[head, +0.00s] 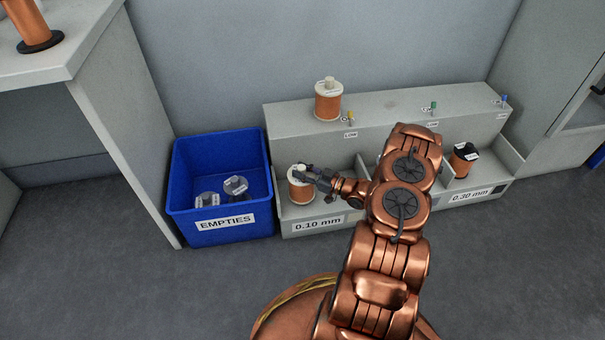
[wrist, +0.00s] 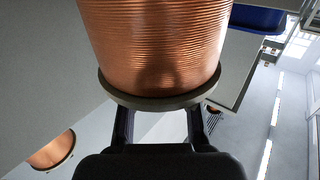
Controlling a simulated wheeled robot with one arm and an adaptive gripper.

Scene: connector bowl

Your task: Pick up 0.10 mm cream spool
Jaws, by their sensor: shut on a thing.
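The 0.10 mm cream spool (head: 300,190) has cream flanges and copper wire. It is in the rack's left front compartment, behind the "0.10 mm" label. My gripper (head: 312,177) reaches it from the right and is shut on it. In the wrist view the copper winding of the cream spool (wrist: 155,45) fills the upper middle, with a flange nearest me and my two fingers at that flange. The far end of the spool is cut off by the frame. I cannot tell whether it still touches the compartment floor.
Another cream-flanged spool (head: 328,102) stands on the rack's upper ledge (head: 385,110). A black-topped spool (head: 463,158) is in the 0.30 mm compartment. A blue EMPTIES bin (head: 222,222) with empty spools stands left of the rack. A grey counter (head: 75,60) is farther left.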

